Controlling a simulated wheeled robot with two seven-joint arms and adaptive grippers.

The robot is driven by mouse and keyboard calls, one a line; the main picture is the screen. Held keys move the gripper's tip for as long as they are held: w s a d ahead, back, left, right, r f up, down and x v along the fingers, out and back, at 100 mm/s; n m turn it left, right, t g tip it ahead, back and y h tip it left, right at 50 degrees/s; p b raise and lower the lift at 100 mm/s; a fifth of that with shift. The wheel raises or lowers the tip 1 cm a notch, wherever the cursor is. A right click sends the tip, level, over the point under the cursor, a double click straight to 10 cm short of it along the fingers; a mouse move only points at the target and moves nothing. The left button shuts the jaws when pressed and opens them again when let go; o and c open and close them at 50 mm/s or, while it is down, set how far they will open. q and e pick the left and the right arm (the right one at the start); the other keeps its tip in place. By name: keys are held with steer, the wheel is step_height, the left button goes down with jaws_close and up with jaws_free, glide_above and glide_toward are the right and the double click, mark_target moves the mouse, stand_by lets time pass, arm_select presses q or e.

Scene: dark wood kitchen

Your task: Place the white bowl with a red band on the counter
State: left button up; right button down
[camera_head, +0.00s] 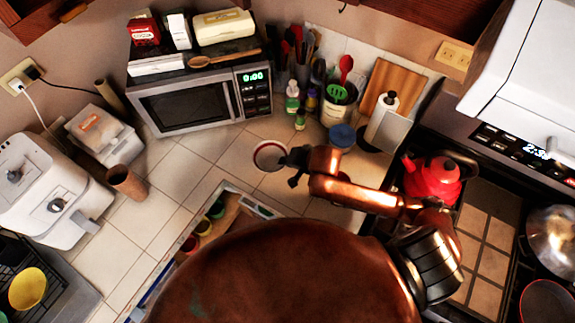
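The white bowl with a red band (270,156) shows on the tiled counter area in front of the microwave, its opening facing up toward the camera. My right gripper (290,169) is at the bowl's right edge, with its dark fingers very close to or overlapping the rim. I cannot tell whether the fingers grip the rim or only stand beside it, nor whether the bowl's base touches the tiles. The counter (217,145) is pale tile and is bare around the bowl's left side. My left gripper is not in view.
A microwave (190,108) stands behind the bowl. Bottles (292,97) and a utensil holder (339,103) stand behind to the right. A red kettle (432,178) is at right. An open drawer (222,219) lies in front. Free tiles lie left of the bowl.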

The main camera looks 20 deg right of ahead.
steer(key=w+f, duration=0.1)
steer(key=w+d+f, duration=0.1)
steer(key=f, duration=0.1)
steer(key=shift+w+d, duration=0.15)
steer(key=shift+d, duration=0.05)
steer(key=shift+w+d+f, duration=0.1)
steer(key=shift+f, duration=1.6)
steer(key=c, duration=2.2)
jaws_free()
steer(key=shift+f, duration=0.1)
steer(key=shift+o, duration=0.2)
steer(key=v, duration=1.2)
steer(key=shift+p, duration=0.35)
